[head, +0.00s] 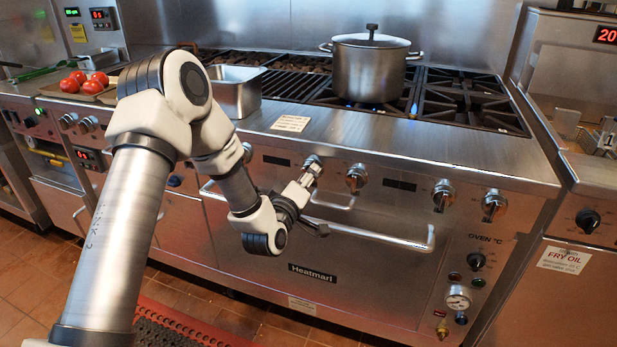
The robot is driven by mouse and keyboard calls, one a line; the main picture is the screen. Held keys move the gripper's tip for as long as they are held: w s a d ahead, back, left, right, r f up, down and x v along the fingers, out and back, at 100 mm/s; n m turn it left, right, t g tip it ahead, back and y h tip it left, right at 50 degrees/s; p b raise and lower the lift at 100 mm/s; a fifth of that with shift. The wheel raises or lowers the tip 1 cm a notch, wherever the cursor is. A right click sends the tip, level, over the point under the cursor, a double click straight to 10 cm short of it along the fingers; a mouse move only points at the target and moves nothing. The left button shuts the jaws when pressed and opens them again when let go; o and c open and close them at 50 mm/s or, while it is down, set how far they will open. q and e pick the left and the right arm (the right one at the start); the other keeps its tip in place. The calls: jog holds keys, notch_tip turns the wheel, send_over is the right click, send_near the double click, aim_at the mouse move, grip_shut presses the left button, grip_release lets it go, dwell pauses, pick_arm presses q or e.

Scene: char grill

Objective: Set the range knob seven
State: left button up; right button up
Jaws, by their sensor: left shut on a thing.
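The range front carries a row of metal knobs. My left gripper (309,174) is shut on one knob (314,161) left of the middle of the row, with its fingers at the knob's face. To the right of it are a free knob (357,177), another knob (443,194) and a knob at the right end (493,205). The number of the held knob and its pointer cannot be read. My right gripper is not in view.
A lidded pot (370,70) stands on the range over a blue flame. A steel pan (238,92) sits at its left. The oven handle (380,237) juts out below my gripper. Tomatoes (85,82) lie at the far left, and a fryer (580,90) stands at the right.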

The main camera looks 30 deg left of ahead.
pick_arm(q)
jog(key=o, duration=1.2)
jog(key=shift+a, duration=0.1)
jog(key=v, duration=1.2)
jog(key=shift+f, duration=0.1)
